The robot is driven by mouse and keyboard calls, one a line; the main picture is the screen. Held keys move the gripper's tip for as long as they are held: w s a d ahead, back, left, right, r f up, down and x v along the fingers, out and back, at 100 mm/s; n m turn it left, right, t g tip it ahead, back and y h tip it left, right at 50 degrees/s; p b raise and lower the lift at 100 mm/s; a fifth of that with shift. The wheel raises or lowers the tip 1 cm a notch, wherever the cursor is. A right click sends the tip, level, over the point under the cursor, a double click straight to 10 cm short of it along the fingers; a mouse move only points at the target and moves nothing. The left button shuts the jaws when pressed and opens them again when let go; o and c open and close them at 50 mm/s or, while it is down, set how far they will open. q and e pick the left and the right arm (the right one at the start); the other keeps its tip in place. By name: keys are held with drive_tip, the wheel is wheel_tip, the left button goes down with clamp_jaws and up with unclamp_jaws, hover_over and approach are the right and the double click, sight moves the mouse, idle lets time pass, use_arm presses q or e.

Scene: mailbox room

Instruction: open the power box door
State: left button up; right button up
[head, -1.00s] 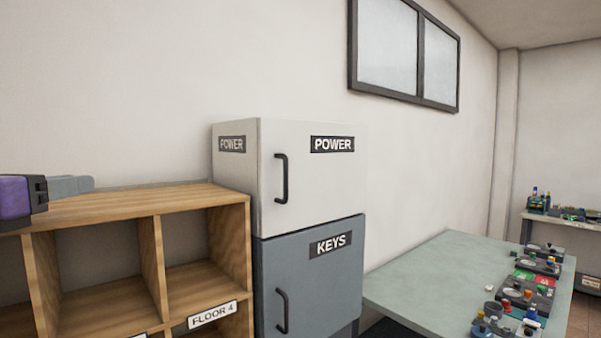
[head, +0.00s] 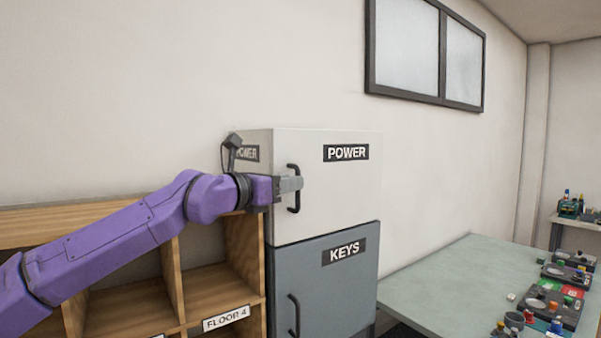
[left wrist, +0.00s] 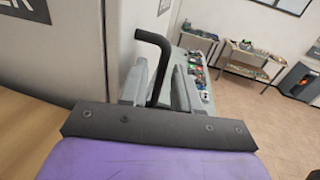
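The power box (head: 335,200) is a white cabinet with a POWER label, and its door looks shut. Its black bar handle (head: 293,203) stands upright on the left side of the door. In the left wrist view the handle (left wrist: 157,62) runs between the two grey fingers, one on each side. The fingers of my left gripper (left wrist: 158,90) are apart, with a small gap showing beside the bar. My right gripper is not in view.
A grey-blue KEYS box (head: 335,285) with its own handle sits directly below. A wooden shelf (head: 210,280) stands to the left, under my left arm. A table (head: 440,270) with several small devices is at the right. The wall is behind.

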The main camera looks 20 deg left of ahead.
sight(297, 206)
use_arm(q)
drive_tip(key=p+x, duration=0.1)
drive_tip(key=x, duration=0.2)
drive_tip(key=shift+w+d, duration=0.15)
drive_tip(key=shift+d, duration=0.05)
drive_tip(key=shift+a, duration=0.1)
drive_tip(key=shift+c, duration=0.3)
clamp_jaws()
